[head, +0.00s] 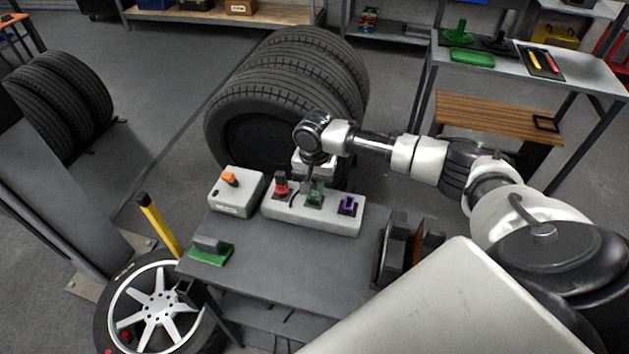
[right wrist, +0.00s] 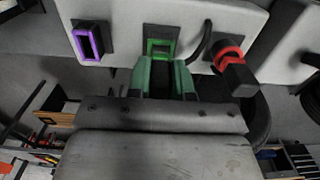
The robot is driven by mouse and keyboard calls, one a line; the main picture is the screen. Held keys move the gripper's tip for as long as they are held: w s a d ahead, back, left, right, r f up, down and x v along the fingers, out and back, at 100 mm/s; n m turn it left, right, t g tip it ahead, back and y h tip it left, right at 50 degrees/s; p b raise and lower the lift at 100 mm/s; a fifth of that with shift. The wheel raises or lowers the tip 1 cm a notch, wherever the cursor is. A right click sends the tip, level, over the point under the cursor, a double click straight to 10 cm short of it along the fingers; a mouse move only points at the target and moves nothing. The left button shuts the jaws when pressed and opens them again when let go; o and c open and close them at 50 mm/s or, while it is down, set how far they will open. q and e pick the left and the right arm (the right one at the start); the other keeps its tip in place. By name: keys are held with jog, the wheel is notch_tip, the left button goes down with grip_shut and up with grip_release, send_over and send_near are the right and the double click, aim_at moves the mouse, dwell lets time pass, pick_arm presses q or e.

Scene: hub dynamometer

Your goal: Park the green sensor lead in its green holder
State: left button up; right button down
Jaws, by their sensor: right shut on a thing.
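My right gripper (head: 310,182) points down over the middle of a pale grey block on the table. In the right wrist view the gripper (right wrist: 164,82) is shut on the green sensor lead (right wrist: 143,74), which shows as green strips at the fingertips. The green holder (head: 316,197) is the middle one on the block. It also shows in the right wrist view (right wrist: 161,33), just beyond the fingertips. Its opening is partly hidden, and I cannot tell whether the lead touches it. My left gripper is not in view.
A red connector (head: 281,187) with a black cable stands left of the green holder, and a purple holder (head: 347,205) is on its right. A grey box with an orange knob (head: 229,179) is farther left. A dark rack (head: 398,245) stands right. The table's middle (head: 290,258) is clear.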

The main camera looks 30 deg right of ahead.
jog(key=shift+f, duration=0.3)
jog(key=shift+f, duration=0.25)
jog(key=c, duration=0.9)
grip_release()
jog(key=shift+r, duration=0.15)
notch_tip(320, 180, up, 11)
jog(key=shift+f+b, duration=0.2)
jog(key=shift+b, duration=0.55)
